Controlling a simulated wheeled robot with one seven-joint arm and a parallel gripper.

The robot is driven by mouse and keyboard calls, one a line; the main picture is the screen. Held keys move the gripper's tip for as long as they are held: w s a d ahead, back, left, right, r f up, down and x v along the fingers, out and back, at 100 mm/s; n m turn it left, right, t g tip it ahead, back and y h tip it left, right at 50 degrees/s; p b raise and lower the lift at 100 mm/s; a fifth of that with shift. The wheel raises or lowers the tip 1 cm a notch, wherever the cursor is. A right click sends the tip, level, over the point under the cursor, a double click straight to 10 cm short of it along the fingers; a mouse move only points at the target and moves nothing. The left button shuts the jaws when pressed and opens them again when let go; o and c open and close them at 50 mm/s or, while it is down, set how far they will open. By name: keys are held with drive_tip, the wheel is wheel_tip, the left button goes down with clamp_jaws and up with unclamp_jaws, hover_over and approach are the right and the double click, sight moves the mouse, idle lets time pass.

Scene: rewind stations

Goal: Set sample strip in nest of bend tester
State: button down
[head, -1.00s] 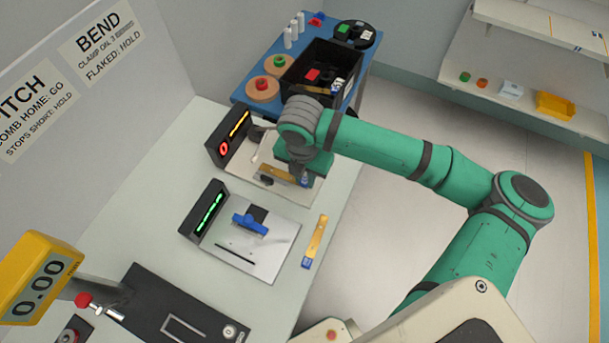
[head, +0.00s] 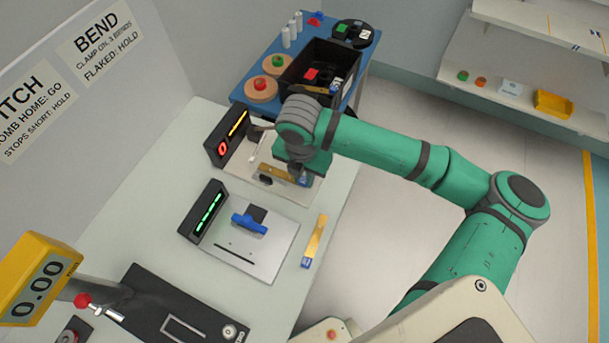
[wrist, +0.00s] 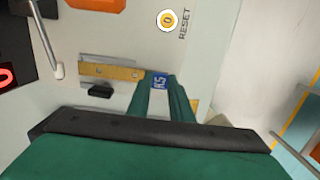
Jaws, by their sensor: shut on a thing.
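The sample strip is a tan-gold strip (head: 279,171) with a blue labelled end; the strip (wrist: 112,71) also shows in the wrist view. My gripper (head: 301,174) is shut on its blue end, and the fingers (wrist: 163,90) straddle the label in the wrist view. The bend tester (head: 232,138) has a dark display with a red 0 and an orange bar, and a pale plate. The strip lies along a grey-edged nest (wrist: 108,56) on that plate. Whether it is fully seated I cannot tell. A small black block (wrist: 100,91) sits beside it.
A second tester (head: 208,212) with a green display and blue clamp stands nearer. Another gold strip (head: 315,238) lies on the bench beside it. A black bin (head: 290,72) and tape rolls (head: 261,89) are on the blue table behind. A round reset button (wrist: 167,20) is on the plate.

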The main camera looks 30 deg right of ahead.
drive_tip(key=shift+f, duration=0.85)
idle(0.3)
drive_tip(key=c, duration=1.5)
unclamp_jaws()
drive_tip(key=r, duration=1)
drive_tip(key=shift+s+a+r, duration=0.2)
drive_tip(key=shift+a+r, duration=0.1)
drive_tip(key=shift+r, duration=0.05)
